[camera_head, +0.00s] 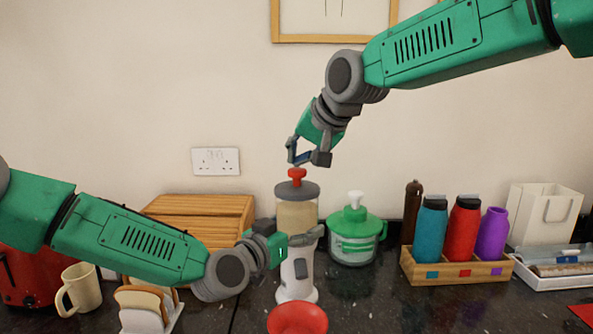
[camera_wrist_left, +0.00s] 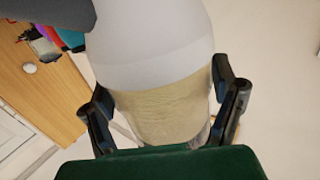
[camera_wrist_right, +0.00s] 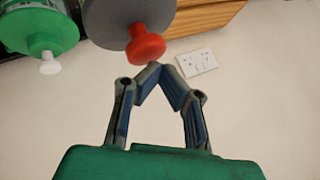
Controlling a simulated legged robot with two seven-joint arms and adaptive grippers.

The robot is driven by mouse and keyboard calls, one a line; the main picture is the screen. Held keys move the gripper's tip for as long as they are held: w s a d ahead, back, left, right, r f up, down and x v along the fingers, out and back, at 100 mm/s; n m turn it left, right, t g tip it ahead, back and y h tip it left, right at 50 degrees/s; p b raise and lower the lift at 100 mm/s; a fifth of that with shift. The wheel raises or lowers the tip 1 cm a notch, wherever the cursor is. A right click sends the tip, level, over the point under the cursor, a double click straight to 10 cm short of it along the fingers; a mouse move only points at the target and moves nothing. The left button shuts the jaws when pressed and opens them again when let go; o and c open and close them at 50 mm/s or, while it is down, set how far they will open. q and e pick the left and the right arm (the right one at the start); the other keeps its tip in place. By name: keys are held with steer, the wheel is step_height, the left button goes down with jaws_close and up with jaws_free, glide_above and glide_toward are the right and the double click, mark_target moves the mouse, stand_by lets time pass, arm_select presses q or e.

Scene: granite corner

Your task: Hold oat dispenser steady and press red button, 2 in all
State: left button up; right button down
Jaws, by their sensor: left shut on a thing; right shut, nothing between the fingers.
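The oat dispenser (camera_head: 297,214) stands upright on the dark counter, with a grey lid, pale oats in its clear upper part and a white lower body. Its red button (camera_head: 297,176) is on top of the lid and also shows in the right wrist view (camera_wrist_right: 146,46). My left gripper (camera_head: 299,238) is shut around the dispenser's body; in the left wrist view its fingers (camera_wrist_left: 165,100) sit on both sides of the oat-filled part. My right gripper (camera_head: 308,160) is shut and empty, just above the red button, with a small gap. A red bowl (camera_head: 298,318) is in front of the dispenser.
A green-lidded container (camera_head: 354,236) stands close right of the dispenser. A wooden bread box (camera_head: 200,216) is behind left, with a toast rack (camera_head: 143,308) and mug (camera_head: 82,288) nearer. A wooden bottle rack (camera_head: 455,272) and white tray (camera_head: 556,280) are at right.

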mark_target(297, 169)
steer(key=shift+s+f, duration=0.1)
steer(key=shift+f, duration=1.15)
stand_by(0.7)
steer(key=shift+r, duration=1.6)
steer(key=shift+r, duration=2.55)
steer(key=r, duration=0.3)
steer(key=shift+w+r, duration=0.2)
steer(key=shift+r, duration=0.15)
